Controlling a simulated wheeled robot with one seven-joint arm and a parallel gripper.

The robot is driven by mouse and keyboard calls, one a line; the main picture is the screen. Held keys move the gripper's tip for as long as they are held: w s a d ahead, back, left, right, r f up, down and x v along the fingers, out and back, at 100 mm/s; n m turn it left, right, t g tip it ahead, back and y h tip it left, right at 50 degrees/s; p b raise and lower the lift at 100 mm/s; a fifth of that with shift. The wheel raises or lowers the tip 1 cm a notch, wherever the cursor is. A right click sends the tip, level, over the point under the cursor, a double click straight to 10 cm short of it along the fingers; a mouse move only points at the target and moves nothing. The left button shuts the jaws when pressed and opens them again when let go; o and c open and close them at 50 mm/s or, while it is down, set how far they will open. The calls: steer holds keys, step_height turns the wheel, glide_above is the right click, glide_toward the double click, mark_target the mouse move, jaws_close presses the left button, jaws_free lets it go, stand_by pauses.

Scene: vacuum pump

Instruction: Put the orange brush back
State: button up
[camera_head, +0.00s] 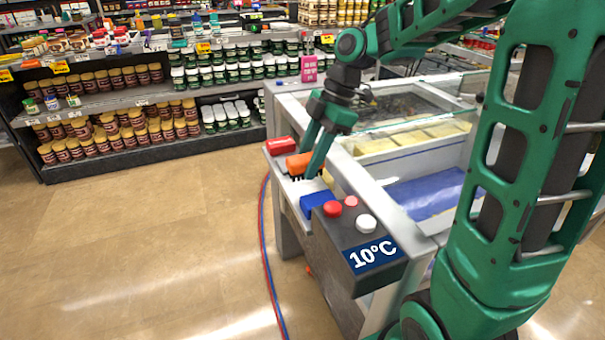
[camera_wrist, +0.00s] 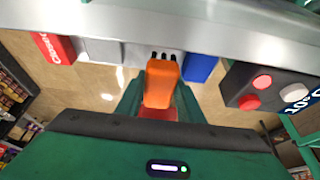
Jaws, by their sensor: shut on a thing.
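The orange brush (camera_head: 299,163) is at the narrow ledge (camera_head: 285,182) along the side of the freezer, between a red box (camera_head: 280,146) and a blue block (camera_head: 315,203). My gripper (camera_head: 310,168) is shut on it, with the fingers reaching down from above. In the wrist view the orange brush (camera_wrist: 160,82) sits between the two green fingers of my gripper (camera_wrist: 158,100). Its dark bristles point toward the ledge side. I cannot tell whether the brush touches the ledge.
A control box (camera_head: 362,262) with red, pink and white buttons and a 10°C display stands in front of the blue block. The glass-topped freezer (camera_head: 420,150) is to the right. Jar shelves (camera_head: 120,110) stand behind. A red-blue hose (camera_head: 266,245) crosses the open floor.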

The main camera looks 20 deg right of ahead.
mark_target(306, 187)
steer(key=shift+w+f, duration=0.6)
steer(key=shift+w, duration=0.25)
steer(key=shift+f, duration=1.95)
steer(key=o, duration=1.1)
steer(key=shift+f, duration=0.1)
steer(key=v, duration=1.2)
